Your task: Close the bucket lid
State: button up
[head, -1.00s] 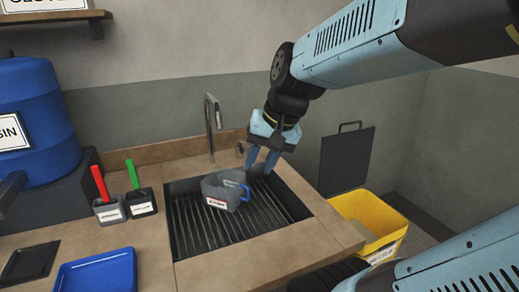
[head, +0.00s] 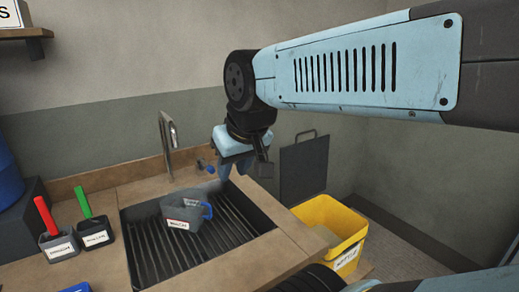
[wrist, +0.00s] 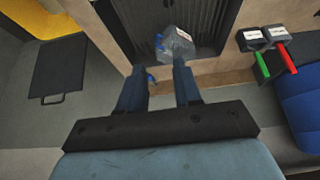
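The yellow bucket (head: 328,222) stands at the right end of the counter with its top open. Its dark grey lid (head: 303,168) with a loop handle stands upright behind it, against the wall side. The wrist view also shows the lid (wrist: 70,70) at left and a corner of the yellow bucket (wrist: 35,14). My gripper (head: 233,173) hangs above the back right of the sink, left of the lid and apart from it. In the wrist view my gripper's fingers (wrist: 157,82) are spread with nothing between them.
A grey jug (head: 180,214) with a blue handle sits on the sink grate (head: 160,248). The tap (head: 168,140) rises behind the sink. Two dark holders with red (head: 45,215) and green (head: 83,202) handles stand at left. Floor is free right of the bucket.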

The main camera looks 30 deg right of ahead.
aim_at(303, 165)
jog(key=u, duration=0.35)
jog(key=i, duration=0.15)
jog(key=z, duration=1.1)
